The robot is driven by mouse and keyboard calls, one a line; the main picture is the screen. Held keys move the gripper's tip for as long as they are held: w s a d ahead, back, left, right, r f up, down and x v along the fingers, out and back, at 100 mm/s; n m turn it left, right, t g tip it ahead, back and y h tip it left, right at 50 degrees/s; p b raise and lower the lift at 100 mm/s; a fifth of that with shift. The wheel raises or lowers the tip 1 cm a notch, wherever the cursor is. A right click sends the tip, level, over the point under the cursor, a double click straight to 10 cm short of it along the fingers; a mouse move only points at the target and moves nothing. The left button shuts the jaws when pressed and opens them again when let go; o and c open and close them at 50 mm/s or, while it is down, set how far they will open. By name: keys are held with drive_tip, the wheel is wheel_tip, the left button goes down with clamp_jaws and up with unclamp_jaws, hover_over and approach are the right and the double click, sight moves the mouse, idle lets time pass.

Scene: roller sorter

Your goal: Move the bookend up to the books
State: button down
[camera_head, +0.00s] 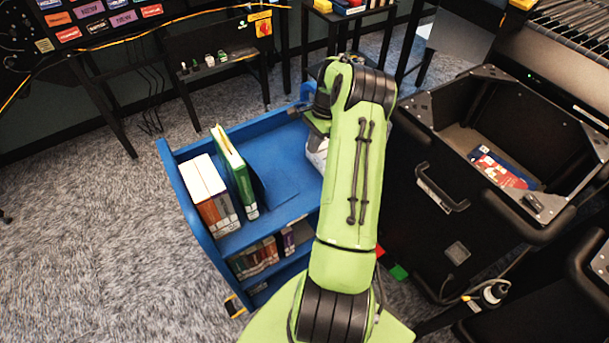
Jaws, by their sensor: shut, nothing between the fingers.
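A blue cart (172,160) stands left of my arm. On its top shelf, white-topped books (207,187) with orange and grey spines stand at the left end, and a green book (236,172) leans beside them. A thin dark blue plate, apparently the bookend (258,189), stands just right of the green book; its blue colour blends with the shelf, and I cannot tell whether it touches the book. My gripper (294,112) is near the cart's far right corner, well away from the bookend. It is shut and empty, and mostly hidden by my arm.
A whitish object (317,153) on the cart is partly hidden behind my arm. More books (255,258) stand on the lower shelf. A black bin (458,150) with flat items inside is close on the right. The top shelf's middle looks clear.

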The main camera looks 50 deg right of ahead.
sight(287, 184)
drive_tip(key=b+x, duration=0.1)
drive_tip(key=x, duration=0.8)
drive_tip(key=shift+f, duration=0.3)
drive_tip(key=a, duration=0.1)
drive_tip(key=w+a, duration=0.1)
drive_tip(key=a, duration=0.1)
drive_tip(key=shift+a+f, duration=0.2)
drive_tip(key=shift+a, duration=0.3)
drive_tip(key=shift+w, duration=0.1)
drive_tip(key=shift+w+a, duration=0.2)
drive_tip(key=shift+a, duration=0.5)
drive_tip(key=shift+w+a, duration=0.2)
drive_tip(key=shift+a, duration=0.5)
drive_tip(key=shift+d, duration=0.1)
